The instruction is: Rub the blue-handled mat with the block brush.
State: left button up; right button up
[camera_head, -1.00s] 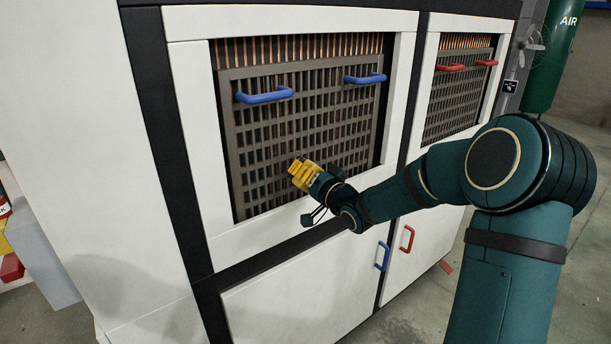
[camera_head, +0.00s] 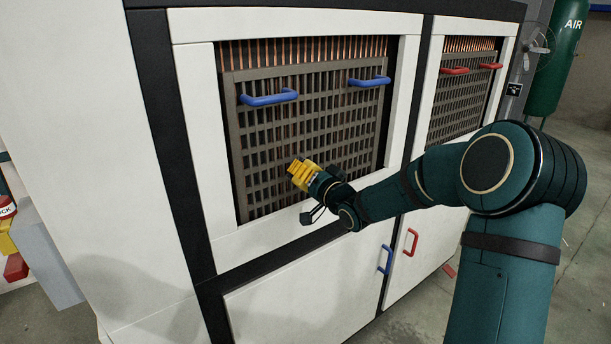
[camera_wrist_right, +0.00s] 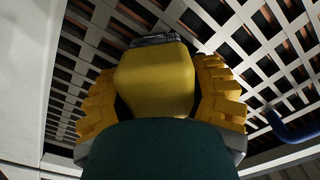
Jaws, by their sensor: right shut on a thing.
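The blue-handled mat is a grey-brown grid (camera_head: 250,137) set in a white-framed opening, with two blue handles (camera_head: 269,97) near its top. My right gripper (camera_head: 303,174) has yellow ridged fingers and is in front of the lower middle of the grid. In the wrist view it is shut on the block brush (camera_wrist_right: 155,82), a yellowish block with a dark grey end facing the grid (camera_wrist_right: 90,35). I cannot tell whether the brush touches the grid. In the head view the brush is hard to tell from the yellow fingers. My left gripper is not in view.
A similar grid with red handles (camera_head: 454,71) is in the opening to the right. Below are white doors with a blue handle (camera_head: 385,260) and a red handle (camera_head: 411,242). A green cylinder (camera_head: 553,65) stands at the far right. Red and yellow items sit at the left edge.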

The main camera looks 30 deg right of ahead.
jog(key=shift+d, duration=0.15)
jog(key=shift+d+p, duration=0.75)
jog(key=shift+d, duration=1.1)
jog(key=shift+w, duration=0.15)
jog(key=shift+a+b, duration=0.4)
jog(key=shift+a, duration=0.15)
jog(key=shift+a+b, duration=0.65)
jog(key=shift+a, duration=0.65)
jog(key=shift+a+r, duration=0.1)
jog(key=shift+a, duration=0.15)
